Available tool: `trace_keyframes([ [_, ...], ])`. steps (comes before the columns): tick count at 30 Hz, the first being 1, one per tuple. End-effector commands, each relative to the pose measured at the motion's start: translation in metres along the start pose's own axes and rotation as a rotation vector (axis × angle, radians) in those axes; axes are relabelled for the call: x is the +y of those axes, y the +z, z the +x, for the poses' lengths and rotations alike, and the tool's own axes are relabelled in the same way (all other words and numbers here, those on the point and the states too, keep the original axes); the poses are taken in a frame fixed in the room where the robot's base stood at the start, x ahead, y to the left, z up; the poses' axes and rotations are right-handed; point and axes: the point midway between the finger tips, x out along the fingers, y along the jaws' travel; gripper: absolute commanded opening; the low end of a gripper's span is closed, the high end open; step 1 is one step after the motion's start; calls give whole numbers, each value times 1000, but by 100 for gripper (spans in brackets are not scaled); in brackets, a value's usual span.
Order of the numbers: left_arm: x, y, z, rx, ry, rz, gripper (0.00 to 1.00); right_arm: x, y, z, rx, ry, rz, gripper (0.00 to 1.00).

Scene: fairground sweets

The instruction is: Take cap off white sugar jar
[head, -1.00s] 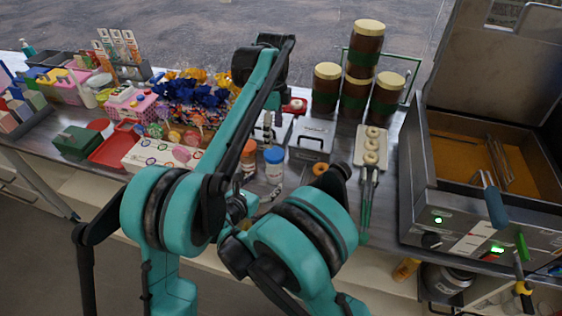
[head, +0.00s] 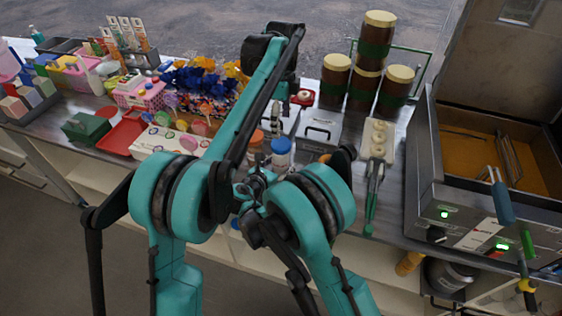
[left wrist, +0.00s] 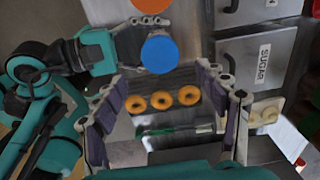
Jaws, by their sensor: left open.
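A jar with a blue cap (head: 281,146) stands upright on the counter. Its round blue cap shows from above in the left wrist view (left wrist: 160,53). A jar with an orange cap (head: 256,139) stands beside it. I cannot read which one holds white sugar. My left gripper (left wrist: 165,82) is open and empty, above the counter near the blue cap. In the head view my own arm partly hides it. My right gripper (left wrist: 122,50) has its fingers spread at the near side of the blue-capped jar. The cap hides part of them, so contact is unclear.
A steel box marked SUGAR (left wrist: 264,62) stands behind the jars. Several orange rings (left wrist: 161,98) lie right of them in the head view, then a tray of pale rings (head: 391,150) and green tongs (head: 371,205). A fryer (head: 425,190) stands far right.

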Motion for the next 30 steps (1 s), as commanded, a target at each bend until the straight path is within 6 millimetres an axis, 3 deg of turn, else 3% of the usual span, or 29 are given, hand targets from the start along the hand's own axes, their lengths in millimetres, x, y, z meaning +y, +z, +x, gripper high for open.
trace_keyframes([
  [1, 0, 0, 0, 0, 0, 0, 73, 0, 0, 0, 0, 0, 0, 41],
  [6, 0, 0, 0, 0, 0, 0, 73, 0, 0, 0, 0, 0, 0, 0],
  [10, 0, 0, 0, 0, 0, 40, 73, 0, 0, 0, 0, 0, 0, 0],
  [20, -1, 0, 3, 0, 1, 376, 73, 0, 0, 0, 1, 0, 0, 0],
  [30, -1, 0, 52, 0, 1, 395, 73, 0, 0, 0, 1, 0, 1, 0],
])
